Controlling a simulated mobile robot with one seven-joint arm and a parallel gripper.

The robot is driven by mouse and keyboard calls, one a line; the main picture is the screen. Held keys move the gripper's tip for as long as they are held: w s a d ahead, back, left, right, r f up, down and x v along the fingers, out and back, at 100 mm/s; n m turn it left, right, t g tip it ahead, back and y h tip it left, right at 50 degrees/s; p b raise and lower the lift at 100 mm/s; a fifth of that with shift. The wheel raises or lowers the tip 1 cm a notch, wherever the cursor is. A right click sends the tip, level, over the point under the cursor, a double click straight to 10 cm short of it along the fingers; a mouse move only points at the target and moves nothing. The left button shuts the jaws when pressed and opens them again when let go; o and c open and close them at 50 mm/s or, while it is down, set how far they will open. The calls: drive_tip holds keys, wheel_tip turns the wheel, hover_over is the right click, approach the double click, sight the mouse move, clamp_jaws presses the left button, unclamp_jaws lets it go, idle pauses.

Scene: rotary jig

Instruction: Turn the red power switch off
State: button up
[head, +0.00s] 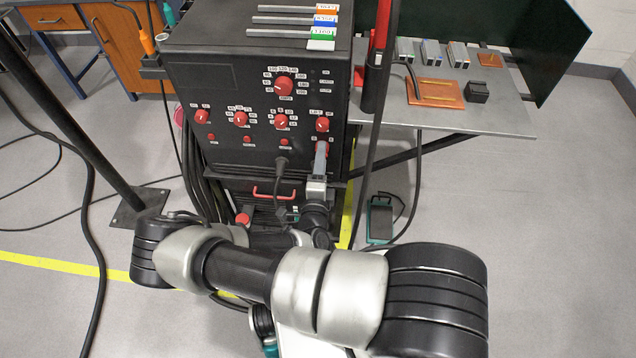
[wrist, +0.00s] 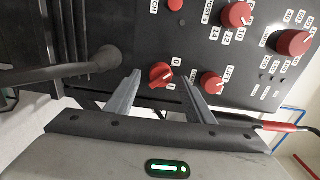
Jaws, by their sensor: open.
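The red power switch (wrist: 160,75) is a small red knob on the dark front panel of the machine, with the marks 0 and I beside it in the wrist view. I cannot tell surely which mark it points to. My gripper (wrist: 160,84) is open, its two grey fingers reaching toward the panel on either side of the switch. A visible gap lies between the knob and each finger.
A black plug (head: 281,164) with a thick cable (wrist: 55,74) sticks out beside the switch. Other red knobs (head: 283,86) sit close by on the panel. A grey shelf (head: 510,121) juts out at right. Cables hang at the machine's left; open floor (head: 560,220) lies at right.

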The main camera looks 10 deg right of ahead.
drive_tip(key=v, duration=1.6)
drive_tip(key=shift+r, duration=0.1)
drive_tip(key=s+d+r+m+g+h+p, duration=0.25)
drive_tip(key=r+m+g, duration=0.55)
drive_tip(key=r+m, duration=0.6)
drive_tip(key=s+d+r+m+g+h+p, duration=0.2)
drive_tip(key=d+r+m+g+h+p, duration=0.2)
drive_tip(key=r+m+g, duration=0.9)
drive_tip(key=s+r+m+t+y+p, duration=0.1)
drive_tip(key=r+m+t+y+p, duration=0.1)
drive_tip(key=r+m, duration=0.6)
drive_tip(key=s+a+r+m+t+y+p, duration=0.1)
drive_tip(key=r+m+t+y, duration=0.3)
drive_tip(key=r+m+y, duration=0.2)
drive_tip(key=s+r+m+t+y+p, duration=0.2)
drive_tip(key=r+m+t+y, duration=0.1)
drive_tip(key=r+m, duration=0.6)
drive_tip(key=shift+a+r+m+y+p, duration=0.15)
drive_tip(key=shift+r+m+y+p, duration=0.15)
drive_tip(key=shift+r+y, duration=0.3)
